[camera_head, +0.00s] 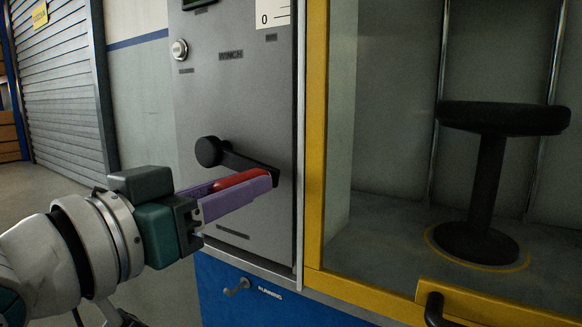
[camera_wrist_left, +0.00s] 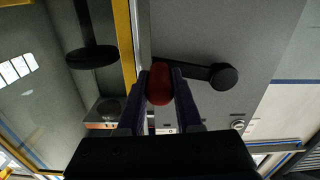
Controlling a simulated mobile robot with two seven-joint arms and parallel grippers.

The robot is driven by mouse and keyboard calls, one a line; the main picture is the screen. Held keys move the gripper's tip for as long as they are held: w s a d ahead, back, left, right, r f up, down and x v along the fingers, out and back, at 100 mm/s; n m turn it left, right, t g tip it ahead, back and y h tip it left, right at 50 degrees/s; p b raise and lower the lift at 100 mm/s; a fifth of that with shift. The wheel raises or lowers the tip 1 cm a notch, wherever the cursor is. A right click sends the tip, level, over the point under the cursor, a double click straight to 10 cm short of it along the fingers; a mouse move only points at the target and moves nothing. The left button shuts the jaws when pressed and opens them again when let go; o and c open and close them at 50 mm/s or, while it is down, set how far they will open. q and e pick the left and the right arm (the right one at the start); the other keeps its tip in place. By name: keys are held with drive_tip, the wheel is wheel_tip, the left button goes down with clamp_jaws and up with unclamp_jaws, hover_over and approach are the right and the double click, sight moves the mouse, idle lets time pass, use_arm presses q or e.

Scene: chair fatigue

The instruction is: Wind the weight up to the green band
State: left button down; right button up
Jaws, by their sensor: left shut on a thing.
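The winch crank (camera_head: 238,162) is a black arm on the grey panel, with its round hub at the left and its arm running right and slightly down. Its red grip (camera_head: 240,179) sticks out at the arm's right end. My left gripper (camera_head: 258,184) has its purple fingers shut around the red grip. In the left wrist view the red grip (camera_wrist_left: 159,85) sits between the fingers, with the crank hub (camera_wrist_left: 223,76) to its right. A white scale (camera_head: 273,14) marked 0 is cut off at the top. I see no green band and cannot make out the weight.
A yellow-framed cabinet (camera_head: 315,150) stands right of the panel, with a black stool (camera_head: 503,118) inside. A black handle (camera_head: 435,308) is at its lower front. A silver knob (camera_head: 179,49) is above the crank, and a small hook (camera_head: 237,286) is on the blue base below.

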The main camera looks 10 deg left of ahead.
use_arm(q)
wheel_tip(320, 180, up, 2)
drive_tip(key=n+p, duration=0.1)
drive_tip(key=p, duration=0.1)
drive_tip(key=shift+d+r+n+p, duration=0.1)
drive_tip(key=shift+r+n+p, duration=0.05)
drive_tip(key=shift+n+p, duration=0.2)
drive_tip(key=shift+r+n+p, duration=0.1)
drive_tip(key=shift+n+p, duration=0.15)
drive_tip(key=shift+p, duration=0.25)
use_arm(e)
wheel_tip(320, 180, up, 6)
drive_tip(key=shift+f, duration=0.35)
use_arm(q)
drive_tip(key=c, duration=0.6)
unclamp_jaws()
